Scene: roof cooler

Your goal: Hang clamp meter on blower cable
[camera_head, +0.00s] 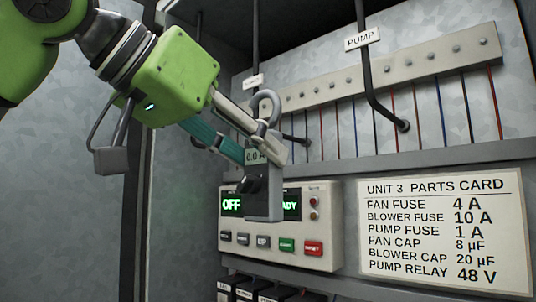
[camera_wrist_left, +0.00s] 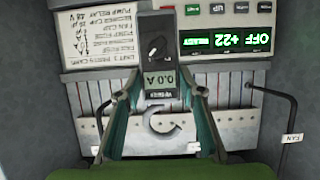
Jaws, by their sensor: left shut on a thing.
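My left gripper (camera_head: 264,154) is shut on the clamp meter (camera_head: 263,200), with a finger on each side of its body. The meter is dark grey, hangs upright, and its display reads 0.0 A. Its curved jaw points up, with a gap in the hook. The meter also shows upside down in the left wrist view (camera_wrist_left: 157,45), with the jaw (camera_wrist_left: 160,124) between the fingers. A middle cable (camera_head: 256,38) with a small white tag (camera_head: 253,81) runs down behind the meter. The tag is unreadable; whether the jaw touches this cable I cannot tell. My right gripper is not in view.
The PUMP cable (camera_head: 364,75) hangs to the right. A FAN tag (camera_wrist_left: 292,138) marks another cable in the left wrist view. A control panel (camera_head: 325,245) with displays and buttons is behind the meter. A parts card (camera_head: 445,232) is at right. A terminal strip (camera_head: 420,68) crosses the back.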

